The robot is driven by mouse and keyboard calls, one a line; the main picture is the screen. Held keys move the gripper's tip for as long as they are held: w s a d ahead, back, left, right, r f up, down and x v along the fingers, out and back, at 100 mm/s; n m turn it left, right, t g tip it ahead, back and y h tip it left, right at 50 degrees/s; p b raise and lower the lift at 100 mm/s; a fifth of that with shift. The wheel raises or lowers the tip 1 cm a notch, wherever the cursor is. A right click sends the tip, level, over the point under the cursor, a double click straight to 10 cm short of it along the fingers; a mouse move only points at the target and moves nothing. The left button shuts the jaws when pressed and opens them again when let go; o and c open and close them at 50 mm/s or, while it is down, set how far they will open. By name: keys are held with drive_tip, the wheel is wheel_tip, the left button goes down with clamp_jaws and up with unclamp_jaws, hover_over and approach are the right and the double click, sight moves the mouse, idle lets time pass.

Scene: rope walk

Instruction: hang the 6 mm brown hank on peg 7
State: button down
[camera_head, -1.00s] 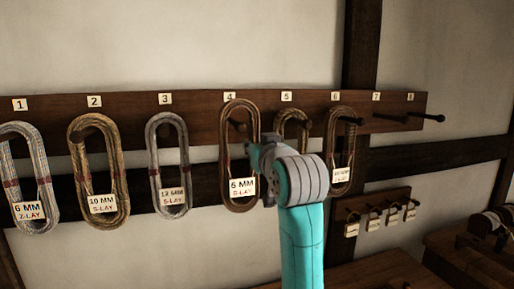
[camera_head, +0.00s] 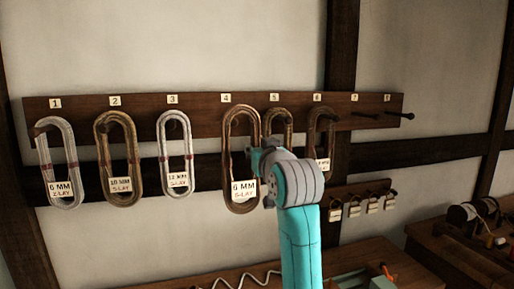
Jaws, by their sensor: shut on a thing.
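The 6 mm brown hank (camera_head: 231,143) is a long upright loop in front of the board below number 4, with a white 6 MM tag (camera_head: 243,189). My gripper (camera_head: 260,165) is at the loop's right side and shut on it; the fingertips are mostly hidden by my wrist. I cannot tell whether peg 4 is still inside the loop. Peg 7 (camera_head: 367,115) sticks out bare from the board, below its number plate (camera_head: 354,97).
The peg board (camera_head: 75,104) also carries a pale 6 MM hank (camera_head: 42,165), a brown 10 MM hank (camera_head: 103,155) and a grey hank (camera_head: 162,150). Brown hanks (camera_head: 289,125) hang on pegs 5 and 6 (camera_head: 312,135). Peg 8 (camera_head: 400,115) is bare. A bench (camera_head: 215,283) stands below.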

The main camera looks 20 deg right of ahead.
drive_tip(key=shift+f, duration=0.3)
drive_tip(key=shift+s, duration=0.1)
drive_tip(key=s, duration=1.6)
drive_tip(key=shift+s, duration=0.4)
idle(0.8)
idle(0.8)
